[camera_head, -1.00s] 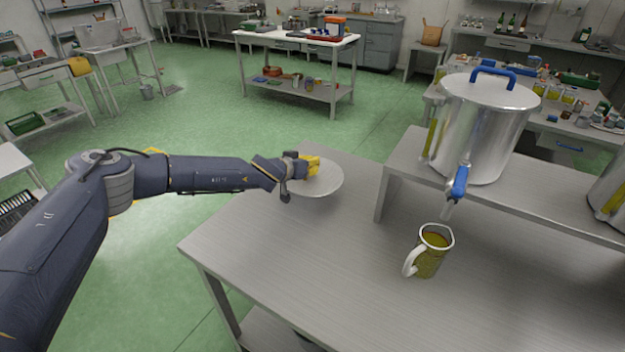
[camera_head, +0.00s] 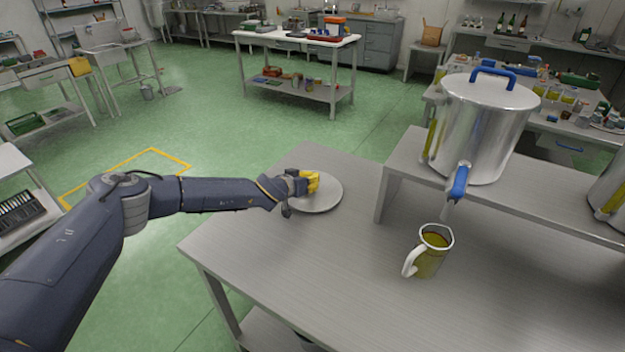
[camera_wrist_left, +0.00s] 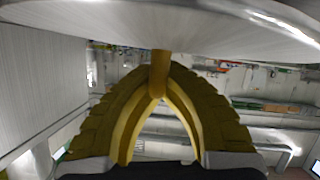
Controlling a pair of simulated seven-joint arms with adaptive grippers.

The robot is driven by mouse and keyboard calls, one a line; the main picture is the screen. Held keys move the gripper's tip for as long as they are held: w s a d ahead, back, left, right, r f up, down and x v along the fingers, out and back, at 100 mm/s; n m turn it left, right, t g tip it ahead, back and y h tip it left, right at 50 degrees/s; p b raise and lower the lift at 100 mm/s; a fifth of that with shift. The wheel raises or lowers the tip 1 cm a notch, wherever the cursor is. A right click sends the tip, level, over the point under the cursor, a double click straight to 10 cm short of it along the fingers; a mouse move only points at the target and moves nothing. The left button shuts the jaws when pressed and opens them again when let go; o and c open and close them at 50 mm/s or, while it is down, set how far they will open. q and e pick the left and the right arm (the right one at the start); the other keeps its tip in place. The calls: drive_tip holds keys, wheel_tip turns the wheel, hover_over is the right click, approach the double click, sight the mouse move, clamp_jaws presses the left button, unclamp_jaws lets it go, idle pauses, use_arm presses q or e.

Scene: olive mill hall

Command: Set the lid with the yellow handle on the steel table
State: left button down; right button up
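The round grey lid (camera_head: 325,200) is level over the far left corner of the steel table (camera_head: 300,255), at or just above its top; I cannot tell if it touches. My left gripper (camera_head: 312,183) is at the lid's centre with its yellow fingers closed. In the left wrist view the fingertips (camera_wrist_left: 160,92) meet around the lid's yellow handle (camera_wrist_left: 160,65), and the lid's underside or face (camera_wrist_left: 200,18) spans the top. The fingers mostly hide the handle in the head view. My right gripper is not in view.
A cup with yellow-green liquid (camera_head: 430,255) stands on the table to the right. A raised shelf (camera_head: 400,185) carries a steel pot (camera_head: 478,130) with a blue-handled lid and blue tap (camera_head: 460,183). The table's middle and front left are clear.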

use_arm(q)
drive_tip(key=c, duration=1.6)
unclamp_jaws()
drive_tip(key=shift+a, duration=0.1)
drive_tip(key=shift+v, duration=5.95)
